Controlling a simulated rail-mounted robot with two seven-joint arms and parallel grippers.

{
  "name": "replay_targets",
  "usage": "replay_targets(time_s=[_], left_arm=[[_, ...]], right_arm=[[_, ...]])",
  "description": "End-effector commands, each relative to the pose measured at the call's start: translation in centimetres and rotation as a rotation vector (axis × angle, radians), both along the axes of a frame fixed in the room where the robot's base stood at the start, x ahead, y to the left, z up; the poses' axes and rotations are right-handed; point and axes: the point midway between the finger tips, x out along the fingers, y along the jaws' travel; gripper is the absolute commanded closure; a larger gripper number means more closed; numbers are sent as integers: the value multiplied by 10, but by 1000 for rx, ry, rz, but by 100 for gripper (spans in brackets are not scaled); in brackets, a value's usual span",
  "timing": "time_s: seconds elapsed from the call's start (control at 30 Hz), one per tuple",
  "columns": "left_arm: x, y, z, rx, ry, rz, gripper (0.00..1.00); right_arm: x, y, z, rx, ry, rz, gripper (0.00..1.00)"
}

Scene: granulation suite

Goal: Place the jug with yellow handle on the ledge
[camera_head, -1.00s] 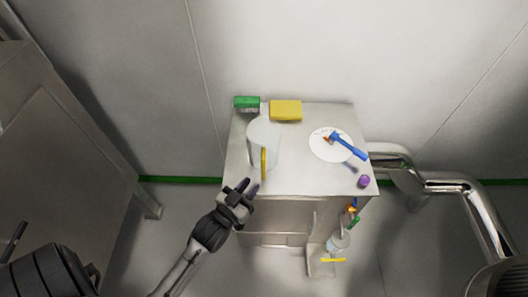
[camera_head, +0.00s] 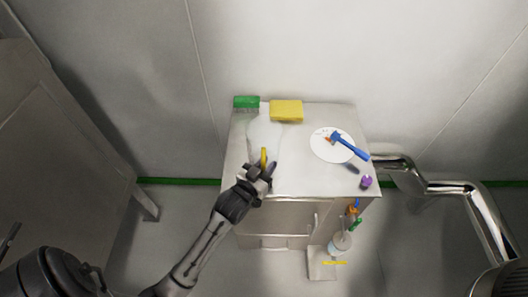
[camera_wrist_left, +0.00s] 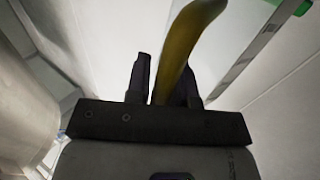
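The jug (camera_head: 265,133) is pale and translucent and stands on the left part of the steel cabinet top. Its yellow handle (camera_head: 264,156) faces the front edge. My left gripper (camera_head: 262,171) is at the handle. In the left wrist view the yellow handle (camera_wrist_left: 183,45) runs down between the two fingers (camera_wrist_left: 165,80), which stand on either side of it with small gaps visible; the gripper looks open around it. The ledge may be the small low plate (camera_head: 321,264) in front of the cabinet, but I cannot tell. My right gripper is not in view.
A green brush (camera_head: 246,102) and a yellow sponge (camera_head: 287,110) lie behind the jug. A white plate (camera_head: 325,150) with a blue-handled tool (camera_head: 350,147) and a purple item (camera_head: 367,181) are to the right. Steel pipes (camera_head: 440,185) run at the right.

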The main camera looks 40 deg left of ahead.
Motion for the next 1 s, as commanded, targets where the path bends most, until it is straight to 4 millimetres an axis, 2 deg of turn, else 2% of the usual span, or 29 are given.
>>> replay_targets(time_s=[0.2,0.43,1.0], left_arm=[[0,0,0,0,0,0,78],[0,0,0,0,0,0,100],[0,0,5,0,-1,-1,100]], right_arm=[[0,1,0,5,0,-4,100],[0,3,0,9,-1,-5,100],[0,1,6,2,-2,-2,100]])
